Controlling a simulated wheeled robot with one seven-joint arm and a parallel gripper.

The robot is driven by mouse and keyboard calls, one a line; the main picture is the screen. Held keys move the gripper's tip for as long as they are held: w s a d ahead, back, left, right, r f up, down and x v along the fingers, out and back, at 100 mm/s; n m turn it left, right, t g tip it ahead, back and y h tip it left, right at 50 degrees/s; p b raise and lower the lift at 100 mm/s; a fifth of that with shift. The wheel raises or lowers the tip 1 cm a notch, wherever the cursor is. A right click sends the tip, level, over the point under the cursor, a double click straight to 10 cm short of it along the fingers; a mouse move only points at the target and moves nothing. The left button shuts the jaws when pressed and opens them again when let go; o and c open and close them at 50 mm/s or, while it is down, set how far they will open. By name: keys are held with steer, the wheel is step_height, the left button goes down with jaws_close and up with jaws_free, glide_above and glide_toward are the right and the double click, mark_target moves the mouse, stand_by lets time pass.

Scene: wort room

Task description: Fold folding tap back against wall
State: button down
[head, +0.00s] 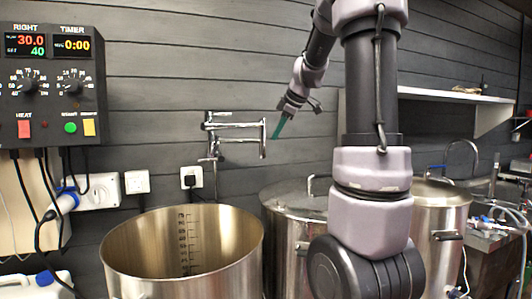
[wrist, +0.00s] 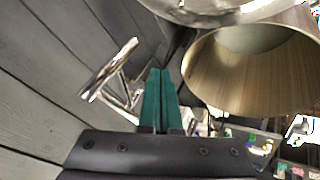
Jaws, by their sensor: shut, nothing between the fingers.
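The folding tap (head: 233,125) is a chrome, jointed pipe on the dark plank wall, above and behind the open steel pot. Its arms lie close together, doubled over, with the outer end toward the right. My gripper (head: 279,131) is just right of that end, its green fingers shut and empty, pointing down and left. In the head view I cannot tell whether the fingers touch the tap. In the wrist view the chrome tap (wrist: 117,75) stands left of my shut green fingers (wrist: 159,80), with its lower part partly hidden by my gripper.
The open steel pot (head: 127,250) stands below the tap; its rim also shows in the wrist view (wrist: 200,85). A lidded steel vessel (head: 290,225) is to its right. A control box (head: 52,85) and sockets (head: 137,182) are on the left wall. A white shelf (head: 440,96) is at right.

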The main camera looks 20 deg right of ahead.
steer(key=w+f, duration=0.8)
steer(key=w, duration=0.1)
steer(key=shift+w, duration=0.35)
steer(key=w+d+n+y, duration=0.1)
steer(key=w+d, duration=0.4)
steer(key=w, duration=0.5)
steer(key=shift+w+n+g+y, duration=0.3)
steer(key=shift+w+n, duration=0.1)
steer(key=shift+n, duration=0.5)
steer(key=shift+r, duration=0.25)
